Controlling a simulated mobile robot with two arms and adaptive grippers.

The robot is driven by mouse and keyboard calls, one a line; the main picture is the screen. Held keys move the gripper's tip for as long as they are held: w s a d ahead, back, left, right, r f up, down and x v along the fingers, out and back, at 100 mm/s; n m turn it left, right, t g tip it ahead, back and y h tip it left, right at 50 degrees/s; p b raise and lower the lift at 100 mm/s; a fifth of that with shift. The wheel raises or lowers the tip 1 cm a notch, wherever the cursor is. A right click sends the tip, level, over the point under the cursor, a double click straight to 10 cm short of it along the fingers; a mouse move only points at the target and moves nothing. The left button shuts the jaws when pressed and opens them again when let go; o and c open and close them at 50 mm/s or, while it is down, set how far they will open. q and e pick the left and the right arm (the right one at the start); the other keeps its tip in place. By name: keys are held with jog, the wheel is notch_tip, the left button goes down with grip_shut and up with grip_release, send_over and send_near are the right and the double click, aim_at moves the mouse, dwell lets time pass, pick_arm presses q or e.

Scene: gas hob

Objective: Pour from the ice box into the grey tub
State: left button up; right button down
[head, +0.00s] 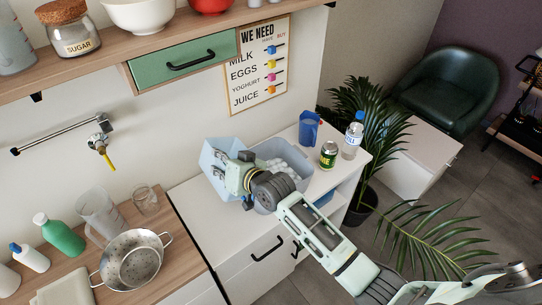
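The pale blue ice box (212,152) is at the left end of the white counter and looks tilted. My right gripper (235,172) reaches across from the lower right and is shut on the box, covering much of it; the exact contact of its fingers is hard to see. The grey tub (299,152) stands directly to the right of the box, partly hidden behind my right wrist. White ice pieces (286,168) show in the tub. The inside of the ice box is mostly hidden. My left gripper is not in view.
A blue jug (309,128), a green can (328,155) and a bottle (353,136) stand right of the tub. A colander (133,260) and a glass jar (145,200) are on the wooden counter at left. A shelf (150,62) runs above. The white counter's front is clear.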

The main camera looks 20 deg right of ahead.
jog(key=f+n, duration=0.1)
jog(key=f+n+h+b, duration=0.1)
jog(key=f, duration=0.1)
jog(key=a+f+n+h, duration=0.1)
jog(key=f, duration=0.1)
jog(key=shift+s+f, duration=0.2)
jog(key=shift+f, duration=0.05)
jog(key=shift+f+t+h+b, duration=0.3)
jog(key=shift+b, duration=0.15)
jog(key=shift+w+d+r+p, duration=0.1)
jog(key=shift+r+p, duration=1.3)
jog(key=shift+r, duration=0.85)
